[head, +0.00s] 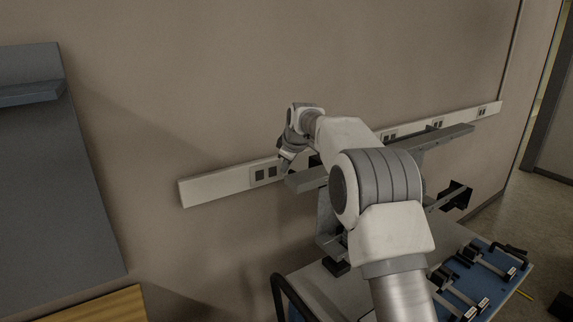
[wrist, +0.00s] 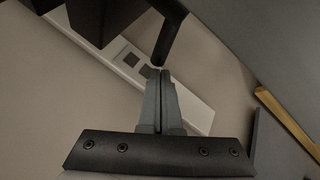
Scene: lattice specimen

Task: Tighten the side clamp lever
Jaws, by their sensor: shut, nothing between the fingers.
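In the wrist view a black lever (wrist: 169,38) hangs from the top, with its lower end just ahead of my fingertips. I take it to be the side clamp lever. My gripper (wrist: 159,72) is shut and empty, its grey fingers together close to the lever's end; I cannot tell whether they touch it. A black block (wrist: 105,18) sits left of the lever. In the head view my gripper (head: 285,167) points down near the left end of a grey metal beam (head: 306,180). The lever cannot be made out there, and my arm hides much of the fixture.
A white socket strip (head: 215,187) runs along the wall behind the beam. A cart below carries a blue tray (head: 463,290) with several tools at the right. A grey panel (head: 50,180) and a wooden surface (head: 105,306) stand at the left.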

